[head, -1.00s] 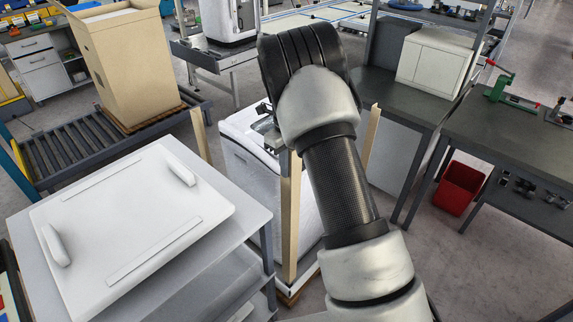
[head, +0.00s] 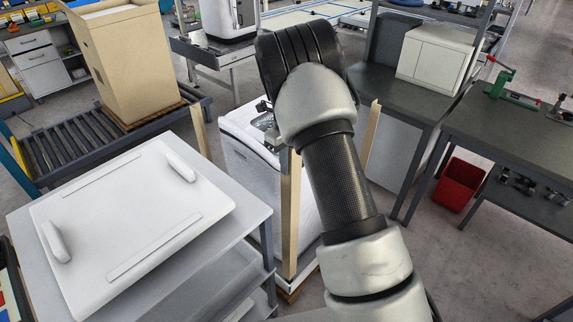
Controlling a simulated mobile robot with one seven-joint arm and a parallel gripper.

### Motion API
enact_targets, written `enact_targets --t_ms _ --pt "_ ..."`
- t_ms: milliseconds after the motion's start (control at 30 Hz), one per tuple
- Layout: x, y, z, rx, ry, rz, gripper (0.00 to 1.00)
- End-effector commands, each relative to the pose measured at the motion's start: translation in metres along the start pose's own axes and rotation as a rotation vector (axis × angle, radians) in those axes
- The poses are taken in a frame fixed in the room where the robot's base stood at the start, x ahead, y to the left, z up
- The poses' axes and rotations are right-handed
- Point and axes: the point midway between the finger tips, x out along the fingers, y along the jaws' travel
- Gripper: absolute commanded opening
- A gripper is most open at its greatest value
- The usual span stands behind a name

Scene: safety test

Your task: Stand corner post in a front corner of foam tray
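A tall beige corner post (head: 290,225) stands about upright at the near corner of the white foam tray (head: 310,278), in front of a white appliance (head: 236,165). Its foot is at the tray's edge; I cannot tell how it is seated. Two more beige posts show, one left of the appliance (head: 201,133) and one to its right, behind my arm (head: 371,136). My gripper (head: 277,148) is at the near post's upper end, mostly hidden behind my wrist. A grey finger part overlaps the post there; whether it is closed on it is not clear.
A white panel with two handles (head: 130,225) lies on a grey shelf cart (head: 250,222) close on the left. A roller conveyor with a cardboard box (head: 125,65) is behind it. Workbenches (head: 515,140) and a red bin (head: 460,184) stand right. Floor is free between bin and tray.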

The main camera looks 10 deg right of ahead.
Motion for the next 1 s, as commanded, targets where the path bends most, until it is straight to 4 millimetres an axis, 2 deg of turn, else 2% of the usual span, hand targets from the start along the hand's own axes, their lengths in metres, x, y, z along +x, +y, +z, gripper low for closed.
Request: enact_targets --t_ms 1000 --pt "0.0085 0.0001 0.0 0.0 0.0 0.0 0.0"
